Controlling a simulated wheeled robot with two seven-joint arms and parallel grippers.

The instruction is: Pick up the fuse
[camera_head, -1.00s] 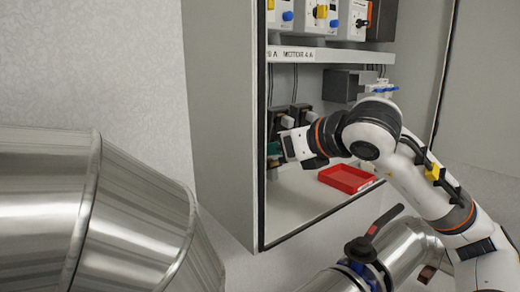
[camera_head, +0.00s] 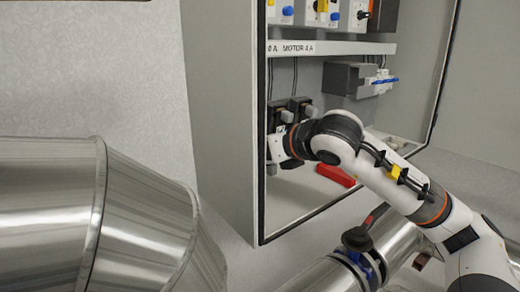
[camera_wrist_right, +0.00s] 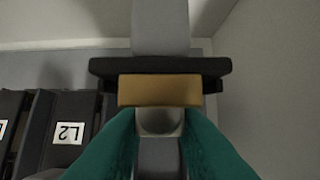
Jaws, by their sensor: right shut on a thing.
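In the right wrist view, my right gripper (camera_wrist_right: 158,122) has its green fingers closed on a part that I take to be the fuse (camera_wrist_right: 160,90). It shows a tan block with a black crossbar, a grey upright piece above and a round pale end between the fingers. I cannot tell whether the fuse is clear of its holder. In the head view, my right gripper (camera_head: 272,158) is low inside the cabinet near its left edge, mostly hidden by the wrist. The fuse cannot be made out there. My left gripper is out of view.
Dark holders, one labelled L2 (camera_wrist_right: 68,132), stand to the left in the wrist view. In the head view, a red tray (camera_head: 336,176) lies on the cabinet floor beside my arm. The cabinet's left edge (camera_head: 262,130) is close to the gripper. Metal pipes (camera_head: 140,220) stand in front.

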